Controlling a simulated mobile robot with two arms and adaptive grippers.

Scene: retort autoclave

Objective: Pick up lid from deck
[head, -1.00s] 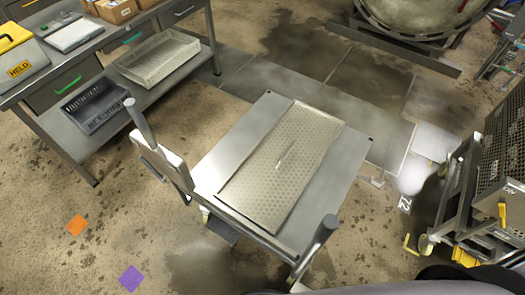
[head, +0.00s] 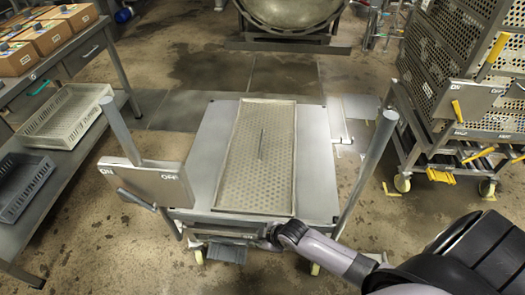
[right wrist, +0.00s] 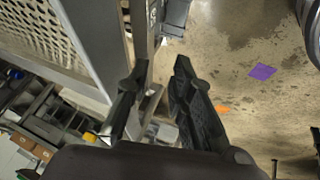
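The lid (head: 245,180), a pale perforated rectangular panel with a short dark slot or handle at its middle, lies flat on the grey deck (head: 208,150) of a cart. Its long side runs away from me. My right gripper (head: 272,234) is at the cart's near edge, just in front of the lid and apart from it; it is small and partly hidden there. In the right wrist view the right gripper's two dark fingers (right wrist: 160,80) stand apart with nothing held between them. My left gripper is not in view.
The cart has upright posts at both sides, the right one (head: 368,170), and an ON/OFF box (head: 148,185) at the left. A perforated crate trolley (head: 460,70) stands at right. A bench with trays (head: 65,122) is at left. Open floor lies beyond the cart.

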